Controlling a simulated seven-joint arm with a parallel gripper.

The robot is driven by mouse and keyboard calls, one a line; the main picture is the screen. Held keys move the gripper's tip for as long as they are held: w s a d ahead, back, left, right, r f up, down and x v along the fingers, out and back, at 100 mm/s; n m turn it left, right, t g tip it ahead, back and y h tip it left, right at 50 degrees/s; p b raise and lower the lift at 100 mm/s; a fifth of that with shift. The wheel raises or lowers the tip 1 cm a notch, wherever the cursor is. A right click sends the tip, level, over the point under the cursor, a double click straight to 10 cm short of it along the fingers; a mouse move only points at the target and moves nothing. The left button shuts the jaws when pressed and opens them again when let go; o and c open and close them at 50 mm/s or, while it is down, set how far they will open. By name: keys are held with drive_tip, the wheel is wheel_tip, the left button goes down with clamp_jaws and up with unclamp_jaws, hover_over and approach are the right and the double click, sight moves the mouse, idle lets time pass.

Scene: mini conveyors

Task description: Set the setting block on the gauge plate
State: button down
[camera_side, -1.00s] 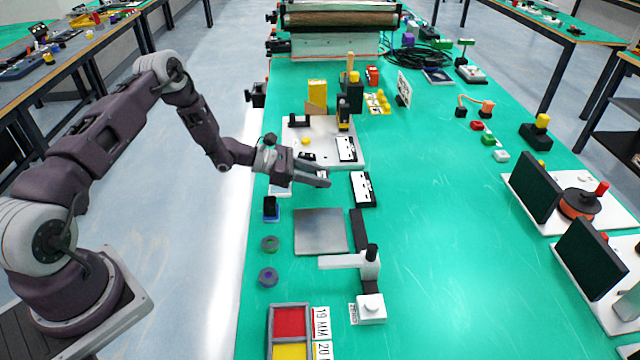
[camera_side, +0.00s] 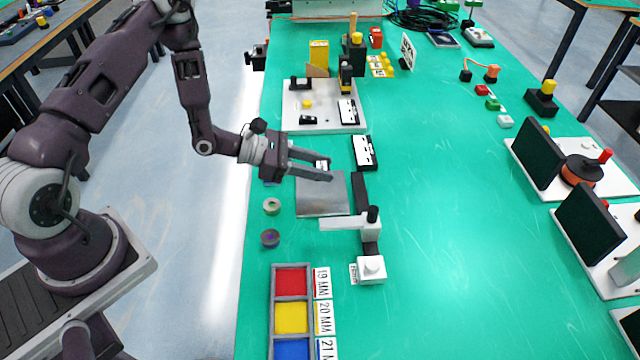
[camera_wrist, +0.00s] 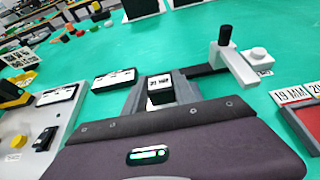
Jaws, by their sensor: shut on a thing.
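My gripper (camera_side: 329,170) is shut on the setting block (camera_wrist: 158,90), a small dark block with a white lettered top label; its exact number is hard to read. In the side view the block's white top (camera_side: 322,163) shows between the fingers, and its lower part is hidden. The gauge plate (camera_side: 322,206) is a flat grey metal square on the green bench. My gripper is over the plate's far edge, and the block appears held above the bench. I cannot tell the height of the gap.
A white gauge arm (camera_side: 343,224) with a black knob reaches over the plate's near right corner. A black and white labelled block (camera_side: 364,152) lies beyond the plate. A tray (camera_side: 273,300) with red, yellow and blue compartments stands nearer.

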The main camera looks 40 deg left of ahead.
sight(319, 192)
wheel_tip(319, 192, down, 5)
drive_tip(key=shift+f, duration=0.1)
drive_tip(key=c, duration=1)
unclamp_jaws()
drive_tip(key=shift+f, duration=0.1)
